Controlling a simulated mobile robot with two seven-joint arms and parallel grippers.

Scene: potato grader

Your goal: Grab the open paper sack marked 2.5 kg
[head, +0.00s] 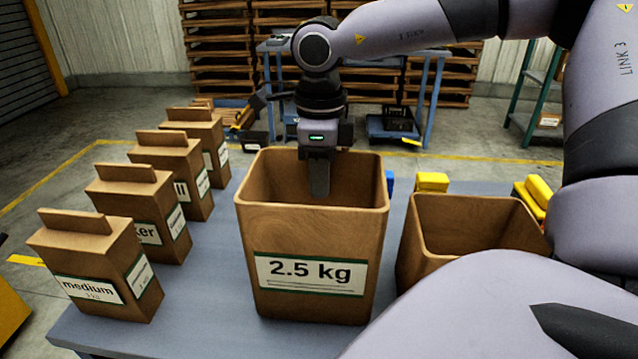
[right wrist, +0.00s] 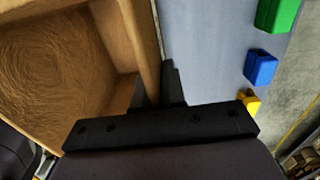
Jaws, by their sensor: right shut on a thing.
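The open brown paper sack marked 2.5 kg (head: 311,297) stands upright on the grey-blue table, its mouth open to the top. My right gripper (head: 319,178) comes down over its far wall, with one finger showing inside the mouth. The other finger is hidden behind that wall. In the right wrist view, the jaws (right wrist: 158,88) are shut on the wall of the sack (right wrist: 60,65), one finger on each side. The sack's inside looks empty where it shows. My left gripper is not in view.
Another open brown sack (head: 420,215) stands close on the right. Several closed paper bags, one marked medium (head: 90,255), line the table's left side. Yellow blocks (head: 432,182) lie at the back right. The right wrist view shows green (right wrist: 277,14) and blue (right wrist: 261,67) blocks.

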